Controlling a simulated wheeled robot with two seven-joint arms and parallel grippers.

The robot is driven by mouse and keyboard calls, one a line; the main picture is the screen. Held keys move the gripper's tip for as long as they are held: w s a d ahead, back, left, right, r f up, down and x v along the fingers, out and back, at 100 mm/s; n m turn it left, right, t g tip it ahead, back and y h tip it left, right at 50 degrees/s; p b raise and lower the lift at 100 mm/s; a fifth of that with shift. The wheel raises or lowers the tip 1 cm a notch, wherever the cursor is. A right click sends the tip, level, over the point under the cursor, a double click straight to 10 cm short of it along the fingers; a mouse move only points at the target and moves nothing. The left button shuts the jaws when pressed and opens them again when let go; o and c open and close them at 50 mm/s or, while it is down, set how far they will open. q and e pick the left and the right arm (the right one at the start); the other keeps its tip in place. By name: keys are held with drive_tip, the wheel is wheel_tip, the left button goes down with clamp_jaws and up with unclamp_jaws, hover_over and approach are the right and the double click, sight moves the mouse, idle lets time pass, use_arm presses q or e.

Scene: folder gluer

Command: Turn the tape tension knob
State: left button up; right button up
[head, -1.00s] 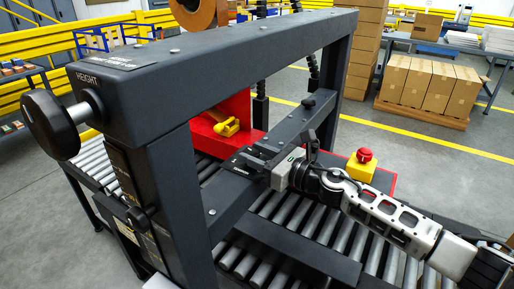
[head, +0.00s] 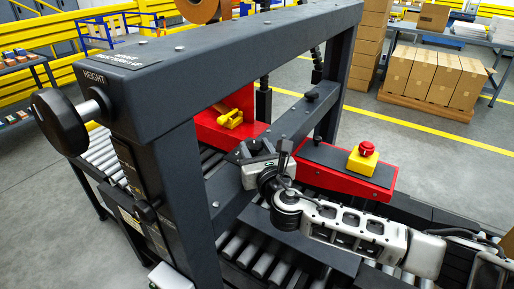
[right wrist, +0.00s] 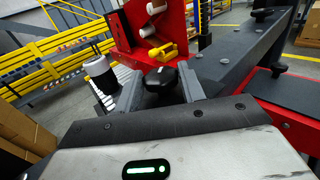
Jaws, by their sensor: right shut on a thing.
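A black lobed knob (right wrist: 161,78), which I take to be the tape tension knob, sits between the two grey fingers of my right gripper (right wrist: 159,88) in the right wrist view. The fingers are shut on it from both sides. In the head view my right gripper (head: 243,152) is at the dark crossbar below the red plate, and it hides the knob there. The knob's turn angle cannot be read.
A large black HEIGHT knob (head: 60,122) sticks out left of the frame's top beam (head: 215,50). A yellow lever (head: 230,117) is on the red plate (head: 240,97) just behind my gripper. A red emergency button (head: 366,149) stands at the right. Rollers run below.

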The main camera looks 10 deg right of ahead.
idle(0.4)
drive_tip(key=o, duration=0.9)
drive_tip(key=shift+o, duration=0.2)
drive_tip(key=s+d+b, duration=0.1)
drive_tip(key=s, duration=1.5)
drive_tip(key=shift+b, duration=0.4)
drive_tip(key=shift+f, duration=0.1)
